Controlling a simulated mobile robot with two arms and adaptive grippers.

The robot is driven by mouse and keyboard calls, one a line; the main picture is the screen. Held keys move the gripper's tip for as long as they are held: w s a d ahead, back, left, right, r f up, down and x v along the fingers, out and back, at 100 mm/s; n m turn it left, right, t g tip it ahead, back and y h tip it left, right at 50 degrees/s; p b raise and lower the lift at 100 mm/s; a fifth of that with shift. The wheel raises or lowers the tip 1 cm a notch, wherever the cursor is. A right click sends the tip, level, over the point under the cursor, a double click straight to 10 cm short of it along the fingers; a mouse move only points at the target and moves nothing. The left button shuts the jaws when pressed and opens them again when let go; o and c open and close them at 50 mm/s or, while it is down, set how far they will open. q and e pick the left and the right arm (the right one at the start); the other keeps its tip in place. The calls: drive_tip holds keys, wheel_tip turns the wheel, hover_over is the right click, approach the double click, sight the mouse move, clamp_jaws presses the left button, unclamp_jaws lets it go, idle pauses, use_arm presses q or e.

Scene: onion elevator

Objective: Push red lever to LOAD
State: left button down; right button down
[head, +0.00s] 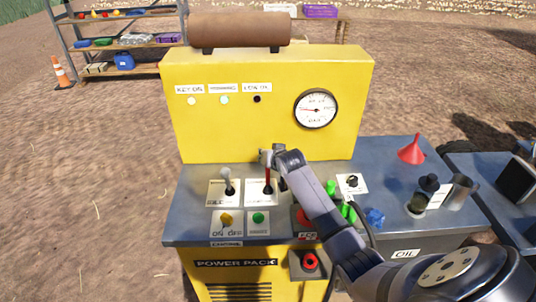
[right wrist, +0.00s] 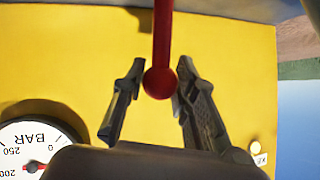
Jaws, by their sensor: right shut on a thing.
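The red lever (head: 268,177) stands on a white labelled plate (head: 260,196) on the console, right of a grey-knobbed lever (head: 228,181). My right gripper (head: 268,158) is at the top of the red lever and hides its knob in the head view. In the right wrist view, the red ball knob (right wrist: 159,83) is between the two fingers of my right gripper (right wrist: 158,95), which is shut on it. The lever's red shaft (right wrist: 162,30) also shows there. The lever looks about upright. The wording on its plate is too small to read. My left gripper is not in view.
The yellow panel (head: 250,125) with a pressure gauge (head: 316,110) rises close behind the lever. Green and yellow buttons lie in front. Green valves (head: 348,212), a blue knob (head: 375,217) and a red funnel (head: 411,150) stand to the right. Shelves (head: 120,45) are far back.

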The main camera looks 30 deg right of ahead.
drive_tip(key=shift+w+d, duration=0.15)
drive_tip(key=shift+w, duration=0.1)
drive_tip(key=c, duration=1.3)
unclamp_jaws()
drive_tip(key=shift+w+f, duration=0.1)
drive_tip(key=v, duration=1.2)
